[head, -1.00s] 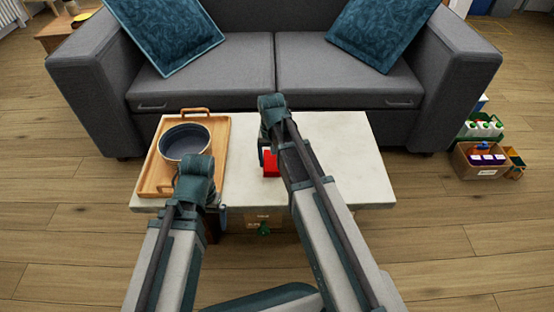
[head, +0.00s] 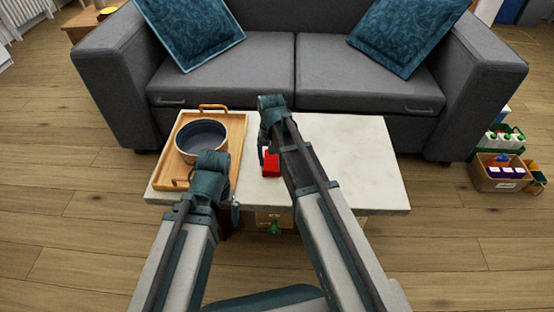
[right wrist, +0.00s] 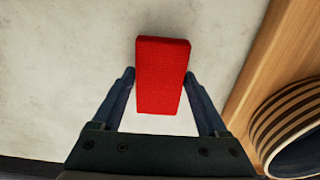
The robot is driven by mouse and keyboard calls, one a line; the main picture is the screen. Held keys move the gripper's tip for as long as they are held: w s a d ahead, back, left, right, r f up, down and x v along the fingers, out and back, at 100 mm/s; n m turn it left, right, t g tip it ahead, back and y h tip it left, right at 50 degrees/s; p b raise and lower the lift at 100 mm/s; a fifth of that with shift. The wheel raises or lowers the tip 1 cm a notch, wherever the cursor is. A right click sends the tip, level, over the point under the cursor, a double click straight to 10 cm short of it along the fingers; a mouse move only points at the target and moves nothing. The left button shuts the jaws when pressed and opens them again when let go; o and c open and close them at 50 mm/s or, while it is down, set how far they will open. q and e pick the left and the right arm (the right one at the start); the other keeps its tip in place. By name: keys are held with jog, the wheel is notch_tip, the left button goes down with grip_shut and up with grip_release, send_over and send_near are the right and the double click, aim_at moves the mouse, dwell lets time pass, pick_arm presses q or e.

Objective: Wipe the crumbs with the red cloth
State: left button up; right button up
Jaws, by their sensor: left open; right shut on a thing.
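The red cloth (head: 271,163) is a thick block-like piece, held by my right gripper (head: 264,160) over the pale tabletop, just right of the wooden tray. In the right wrist view the cloth (right wrist: 162,75) stands between the two fingers (right wrist: 160,85), which press on its sides. I cannot tell whether it touches the table. My left gripper (head: 230,205) is at the table's front left edge, in front of the tray, open, its fingers mostly hidden behind its wrist. I make out no crumbs; my right arm covers part of the tabletop.
The pale table (head: 360,165) is bare on its right side. The wooden tray (head: 235,140) on its left holds a dark-lined bowl (head: 202,137). A grey sofa (head: 350,75) stands behind. Boxes (head: 500,175) stand on the floor at right.

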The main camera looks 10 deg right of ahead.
jog(key=shift+a, duration=0.2)
jog(key=shift+w+a, duration=0.25)
jog(key=shift+a, duration=0.55)
jog(key=shift+w+a, duration=0.25)
jog(key=shift+a, duration=0.55)
jog(key=shift+f, duration=0.1)
jog(key=shift+d, duration=0.1)
jog(key=shift+s+d, duration=0.1)
jog(key=shift+s+d, duration=0.2)
jog(key=shift+d, duration=0.6)
jog(key=shift+s+d, duration=0.2)
jog(key=shift+d, duration=0.6)
jog(key=shift+s+d, duration=0.3)
jog(key=shift+d, duration=0.8)
jog(key=shift+s+d, duration=0.35)
jog(key=shift+d, duration=0.8)
jog(key=shift+s+d, duration=0.3)
jog(key=shift+d, duration=0.8)
